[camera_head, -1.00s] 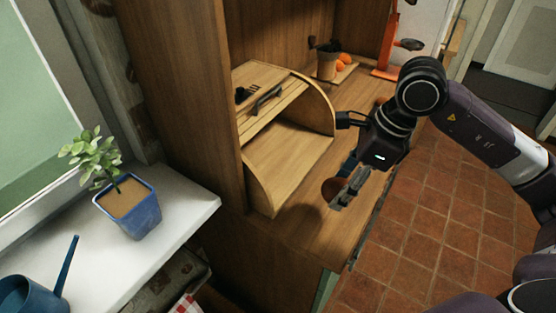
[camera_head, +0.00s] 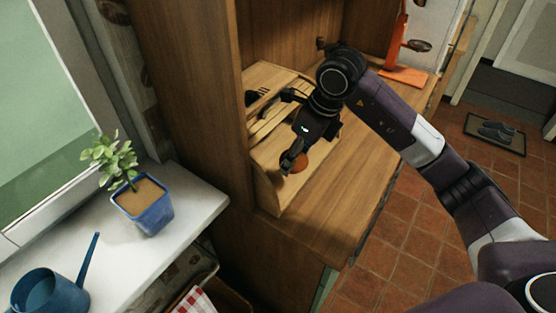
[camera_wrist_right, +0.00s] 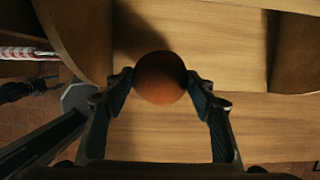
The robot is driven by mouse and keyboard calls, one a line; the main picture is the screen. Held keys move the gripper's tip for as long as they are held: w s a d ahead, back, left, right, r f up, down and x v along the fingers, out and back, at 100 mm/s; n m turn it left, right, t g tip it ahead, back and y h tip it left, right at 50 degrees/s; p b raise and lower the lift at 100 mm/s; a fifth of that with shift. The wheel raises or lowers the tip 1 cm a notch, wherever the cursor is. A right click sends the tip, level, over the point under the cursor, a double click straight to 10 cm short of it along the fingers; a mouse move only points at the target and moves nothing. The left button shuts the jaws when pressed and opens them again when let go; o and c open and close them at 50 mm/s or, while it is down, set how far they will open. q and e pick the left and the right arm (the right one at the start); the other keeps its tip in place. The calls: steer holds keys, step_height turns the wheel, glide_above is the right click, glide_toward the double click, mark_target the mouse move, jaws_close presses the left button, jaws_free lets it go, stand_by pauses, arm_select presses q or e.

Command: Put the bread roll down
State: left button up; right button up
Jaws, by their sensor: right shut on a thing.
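The bread roll (camera_wrist_right: 160,78) is round and brown, and it sits between the fingertips of my right gripper (camera_head: 291,162), which is shut on it. In the head view the roll (camera_head: 301,163) shows partly behind the fingers, at the open front of the wooden bread box (camera_head: 269,190). In the right wrist view the box's side panels (camera_wrist_right: 75,32) stand left and right of the roll, and a shadow falls on the boards behind it. I cannot tell whether the roll touches the box floor. My left gripper is not in view.
The wooden counter (camera_head: 318,215) is clear in front of the box. An orange stand (camera_head: 403,75) is at the back right. A potted plant (camera_head: 145,205) and a blue watering can (camera_head: 50,291) stand on the white sill at left.

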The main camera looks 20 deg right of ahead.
mark_target(275, 174)
steer(key=w+a, duration=0.1)
steer(key=w+a+f+p, duration=0.1)
steer(key=w+a+f, duration=0.1)
steer(key=w, duration=0.1)
steer(key=shift+a+p, duration=0.1)
steer(key=shift+p, duration=0.3)
steer(key=shift+f, duration=0.6)
step_height(275, 174, down, 3)
steer(key=shift+f+p, duration=0.1)
steer(key=shift+p, duration=0.85)
steer(key=shift+w+f, duration=0.1)
steer(key=shift+f, duration=0.2)
steer(key=shift+f, duration=0.15)
steer(key=o, duration=1.2)
steer(key=shift+o, duration=0.2)
